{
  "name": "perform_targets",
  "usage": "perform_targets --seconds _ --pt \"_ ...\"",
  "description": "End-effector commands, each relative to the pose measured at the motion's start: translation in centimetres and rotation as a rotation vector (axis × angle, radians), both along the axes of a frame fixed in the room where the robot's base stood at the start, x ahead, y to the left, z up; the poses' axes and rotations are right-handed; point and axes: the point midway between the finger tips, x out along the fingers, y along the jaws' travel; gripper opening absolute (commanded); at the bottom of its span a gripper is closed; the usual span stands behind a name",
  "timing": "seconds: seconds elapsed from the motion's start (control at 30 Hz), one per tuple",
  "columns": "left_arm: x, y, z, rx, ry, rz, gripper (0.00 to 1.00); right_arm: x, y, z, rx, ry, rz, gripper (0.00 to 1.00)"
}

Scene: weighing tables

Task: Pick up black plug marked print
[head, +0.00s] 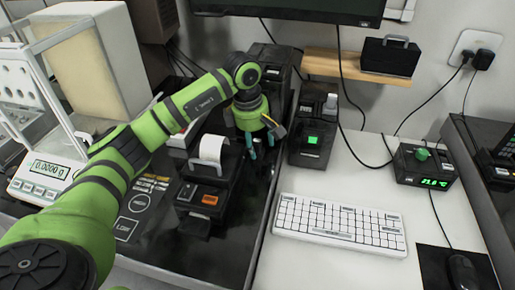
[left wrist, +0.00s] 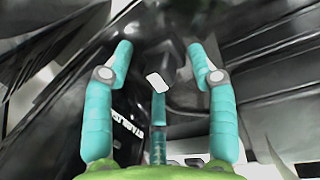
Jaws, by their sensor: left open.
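Two black plugs sit in the white wall socket at the far right of the head view, a left one (head: 459,57) and a right one (head: 483,60). I cannot read a print mark on either. My left gripper (head: 262,147) is far left of them, pointing down over the dark table beside the label printer. Its teal fingers are spread in the left wrist view (left wrist: 160,62), with nothing clearly held. A small white label (left wrist: 157,82) shows between the fingers there; what it is fixed to is too dark to tell. My right gripper is out of view.
The label printer (head: 207,187) stands left of the gripper, and a black device with a green button (head: 313,138) stands right. A white keyboard (head: 340,224), a temperature display (head: 425,166) and a mouse (head: 462,271) lie further right. Cables hang behind. A balance (head: 48,172) is at left.

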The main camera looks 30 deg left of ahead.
Motion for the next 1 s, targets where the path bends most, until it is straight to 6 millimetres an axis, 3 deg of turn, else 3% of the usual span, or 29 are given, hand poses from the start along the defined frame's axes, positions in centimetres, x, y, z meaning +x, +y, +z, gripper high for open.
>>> perform_targets --seconds 0.23,0.37,0.4,0.8,1.0 --pt "0.1 0.0 -0.2 0.000 -0.001 -0.001 0.57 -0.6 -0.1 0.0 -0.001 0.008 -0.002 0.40" --pt "0.0 0.0 -0.2 0.000 -0.001 0.000 0.05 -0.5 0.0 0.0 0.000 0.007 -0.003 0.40" --pt "0.0 0.0 -0.2 0.000 -0.001 0.000 0.00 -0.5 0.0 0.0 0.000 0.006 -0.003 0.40" --pt "0.0 0.0 0.0 0.000 -0.001 0.000 0.00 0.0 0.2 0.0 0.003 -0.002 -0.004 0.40" --pt "0.1 0.0 1.7 0.002 -0.005 0.001 0.00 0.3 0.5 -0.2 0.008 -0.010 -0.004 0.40"
